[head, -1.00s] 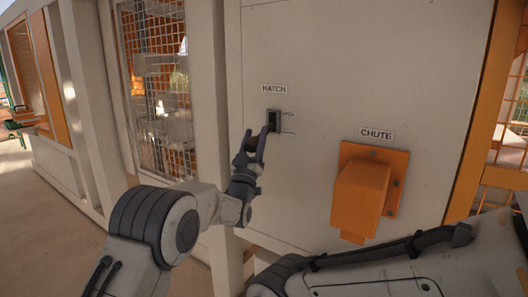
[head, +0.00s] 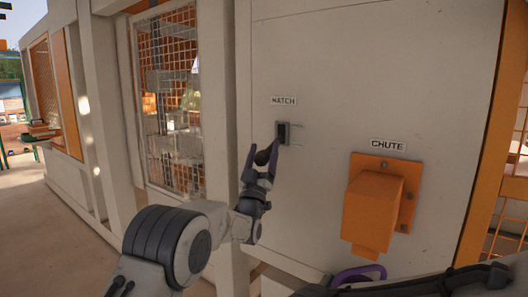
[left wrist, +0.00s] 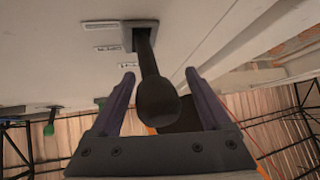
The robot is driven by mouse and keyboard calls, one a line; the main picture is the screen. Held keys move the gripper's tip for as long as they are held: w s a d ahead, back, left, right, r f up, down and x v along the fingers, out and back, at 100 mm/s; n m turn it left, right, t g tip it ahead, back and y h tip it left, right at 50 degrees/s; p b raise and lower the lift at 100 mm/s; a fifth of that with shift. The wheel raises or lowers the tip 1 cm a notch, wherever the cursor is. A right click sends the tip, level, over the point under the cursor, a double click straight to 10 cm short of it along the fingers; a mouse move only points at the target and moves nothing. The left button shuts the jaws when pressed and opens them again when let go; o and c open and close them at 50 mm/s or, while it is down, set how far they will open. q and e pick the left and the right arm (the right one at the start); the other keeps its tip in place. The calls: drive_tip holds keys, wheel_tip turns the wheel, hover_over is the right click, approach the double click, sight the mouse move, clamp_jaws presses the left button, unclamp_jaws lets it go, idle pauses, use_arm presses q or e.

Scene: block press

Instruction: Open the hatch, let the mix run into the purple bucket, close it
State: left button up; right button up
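The hatch lever (head: 264,155) sticks out of a small dark slot plate (head: 283,133) under the HATCH label. In the left wrist view its round dark knob (left wrist: 158,100) lies between the two purple fingers. My left gripper (head: 261,164) is open around the knob, with a gap on both sides. The orange chute (head: 372,208) is on the wall to the right, with no mix visible coming out. A curved purple rim (head: 358,274), apparently the purple bucket's, shows below the chute. The rest of it is hidden. My right gripper is out of view.
The white wall panel (head: 330,70) is flat around the slot. A mesh window (head: 168,95) is to the left, and an orange post (head: 490,150) stands on the right. My right arm crosses the bottom right corner.

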use_arm(q)
drive_tip(key=b+v, duration=0.2)
drive_tip(key=v, duration=0.8)
drive_tip(key=shift+s, duration=0.25)
drive_tip(key=shift+a+f, duration=0.1)
